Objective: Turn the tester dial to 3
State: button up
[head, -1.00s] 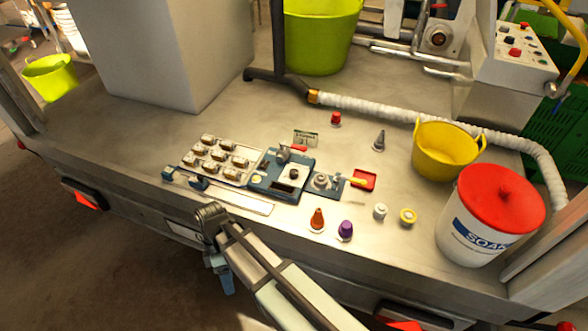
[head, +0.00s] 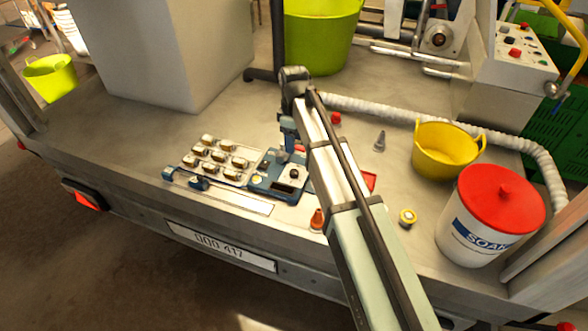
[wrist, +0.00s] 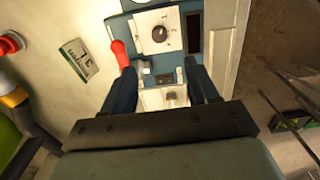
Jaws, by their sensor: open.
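The blue tester (head: 262,188) sits on the trailer bed beside a tray of metal parts. Its dial, a dark round knob (head: 294,173), stands on a pale plate on top; in the wrist view the knob (wrist: 160,34) shows at the top centre, beyond my fingertips. The knob's setting is too small to read. My gripper (head: 288,147) is above the far edge of the tester, pointing down. In the wrist view my gripper (wrist: 162,72) is open, with nothing held between its fingers and the dial apart from them.
A red handle (wrist: 120,53) is close to the left finger in the wrist view. The tray of metal parts (head: 238,175) is left of the tester. A yellow tub (head: 445,160) and soap bucket (head: 470,235) stand right.

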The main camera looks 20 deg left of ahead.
aim_at(294, 171)
notch_tip(294, 171, down, 14)
jog(key=shift+r, duration=0.15)
dwell(0.5)
jog(key=shift+c, duration=0.3)
jog(key=c, duration=1)
